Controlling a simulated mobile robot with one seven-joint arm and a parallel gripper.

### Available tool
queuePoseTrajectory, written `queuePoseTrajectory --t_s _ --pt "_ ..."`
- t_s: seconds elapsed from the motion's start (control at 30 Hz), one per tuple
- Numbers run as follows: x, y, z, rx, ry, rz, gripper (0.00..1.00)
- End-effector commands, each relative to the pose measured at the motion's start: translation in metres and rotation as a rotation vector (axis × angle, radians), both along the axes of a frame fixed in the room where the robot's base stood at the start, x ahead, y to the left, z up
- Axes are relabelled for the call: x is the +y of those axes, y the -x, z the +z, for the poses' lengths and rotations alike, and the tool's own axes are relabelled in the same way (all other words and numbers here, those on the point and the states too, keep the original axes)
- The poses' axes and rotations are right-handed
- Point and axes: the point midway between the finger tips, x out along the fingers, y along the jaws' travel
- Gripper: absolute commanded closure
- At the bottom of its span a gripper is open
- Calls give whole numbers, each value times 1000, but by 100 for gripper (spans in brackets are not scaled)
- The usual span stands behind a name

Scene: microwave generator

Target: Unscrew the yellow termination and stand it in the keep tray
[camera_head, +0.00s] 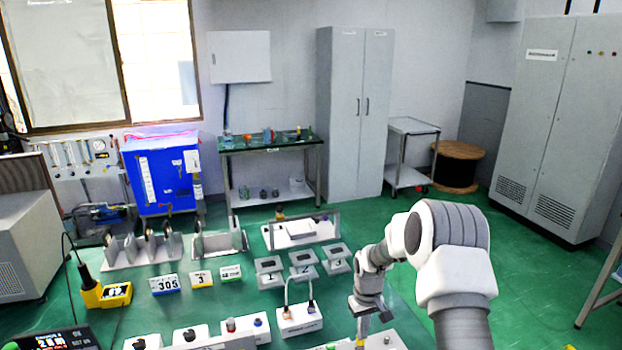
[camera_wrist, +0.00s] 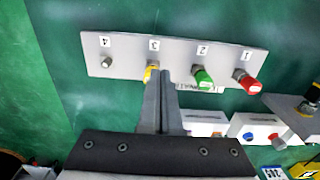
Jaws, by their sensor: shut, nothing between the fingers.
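The yellow termination (camera_wrist: 151,73) sits at position 3 on a pale panel (camera_wrist: 120,58) in the wrist view, partly hidden by my fingers. My gripper (camera_wrist: 166,72) is shut and empty, its fingertips just right of the yellow termination; I cannot tell whether they touch it. In the head view my gripper (camera_head: 361,316) points down over the front of the bench, with a bit of yellow below it. I cannot tell which holder is the keep tray; no label for it is readable.
A green termination (camera_wrist: 203,79) sits at position 2 and a red one (camera_wrist: 247,82) at position 1. Position 4 shows a bare metal connector (camera_wrist: 104,63). Several numbered grey blocks (camera_head: 303,270) and a white box with a cable (camera_head: 299,320) stand left of my arm.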

Motion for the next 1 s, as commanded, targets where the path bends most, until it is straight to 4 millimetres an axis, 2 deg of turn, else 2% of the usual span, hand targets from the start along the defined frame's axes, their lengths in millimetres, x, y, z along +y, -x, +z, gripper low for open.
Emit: queuePoseTrajectory --t_s 0.27,0.63,0.77,1.0 --pt "0 0 -18 3 -1 0 100" --pt "0 0 -65 0 0 0 100" --pt "0 0 -71 0 0 0 100" --pt "0 0 -71 0 0 0 100"
